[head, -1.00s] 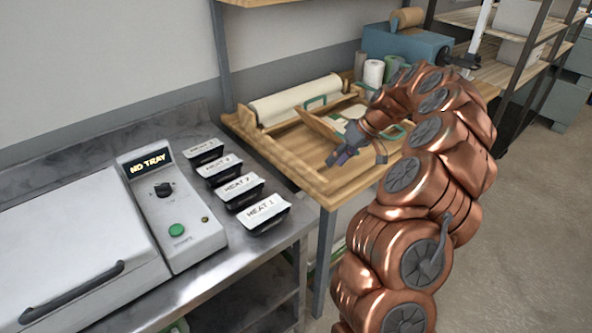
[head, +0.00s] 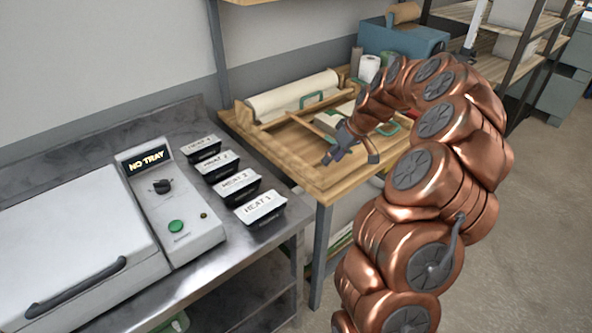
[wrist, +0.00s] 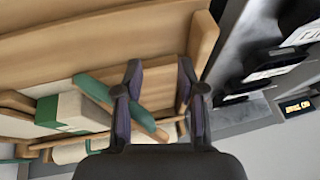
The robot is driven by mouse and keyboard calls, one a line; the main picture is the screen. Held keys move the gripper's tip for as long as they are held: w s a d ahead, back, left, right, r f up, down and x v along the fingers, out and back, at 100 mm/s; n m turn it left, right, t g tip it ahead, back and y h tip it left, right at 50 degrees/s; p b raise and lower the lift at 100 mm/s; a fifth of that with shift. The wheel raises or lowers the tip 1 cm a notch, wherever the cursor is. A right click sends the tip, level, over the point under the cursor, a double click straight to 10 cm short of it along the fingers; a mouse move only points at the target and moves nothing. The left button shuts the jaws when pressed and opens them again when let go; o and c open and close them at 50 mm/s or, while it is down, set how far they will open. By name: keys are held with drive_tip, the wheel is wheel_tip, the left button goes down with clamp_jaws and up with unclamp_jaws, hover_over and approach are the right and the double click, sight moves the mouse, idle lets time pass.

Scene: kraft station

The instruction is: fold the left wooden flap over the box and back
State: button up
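My gripper (head: 350,158) is over the wooden bench at the front of the folding station. Its two fingers stand apart and empty; the wrist view also shows the open gripper (wrist: 160,95). The left wooden flap (head: 308,127) shows as a thin, low strip left of the gripper, so its exact angle is hard to tell. A white box with green sides (wrist: 83,110) shows in the wrist view; in the head view it is mostly behind my gripper and arm.
A paper roll (head: 292,95) lies along the back of the bench (head: 330,185). To the left stand several black trays labelled HEAT (head: 260,207) and a sealer (head: 165,200) reading NO TRAY. A blue dispenser (head: 405,42) is behind my arm.

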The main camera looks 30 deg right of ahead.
drive_tip(key=b+v, duration=0.2)
drive_tip(key=v, duration=0.4)
drive_tip(key=s+a+r+g, duration=0.1)
drive_tip(key=s+a, duration=0.2)
drive_tip(key=a, duration=0.6)
drive_tip(key=s+a+r+n+g, duration=0.1)
drive_tip(key=s+a, duration=0.3)
drive_tip(key=a, duration=0.5)
drive_tip(key=shift+a+r+b, duration=0.15)
drive_tip(key=shift+r+b, duration=0.25)
drive_tip(key=shift+r, duration=0.2)
